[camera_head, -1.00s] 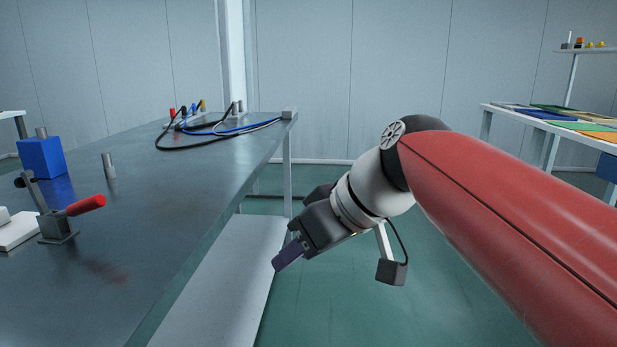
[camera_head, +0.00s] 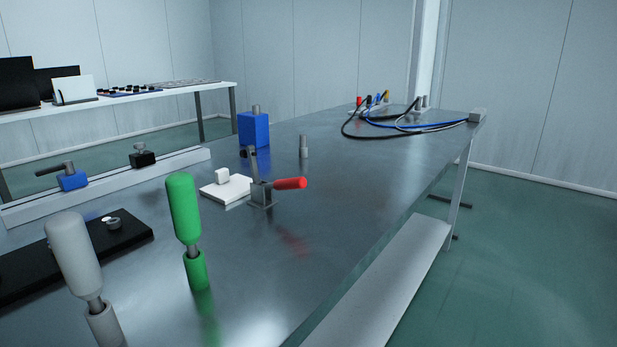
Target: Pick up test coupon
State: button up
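My gripper and arm are not in view now. I cannot tell for sure which thing is the test coupon. A flat white plate (camera_head: 229,190) with a small pale block (camera_head: 222,175) on it lies on the metal table (camera_head: 330,210), and it may be a fixture. A toggle clamp (camera_head: 262,192) with a red handle (camera_head: 290,183) stands at the right edge of that plate. The clamp's upright arm hides part of what lies behind it.
A green-handled tool (camera_head: 185,210) and a grey-handled tool (camera_head: 75,255) stand upright in front. A black board (camera_head: 40,270), a blue block (camera_head: 254,130), a metal post (camera_head: 304,147) and coiled cables (camera_head: 375,132) are also on the table. Its right front is clear.

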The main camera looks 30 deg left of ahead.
aim_at(226, 190)
jog(key=u, duration=1.85)
jog(key=l, duration=0.1)
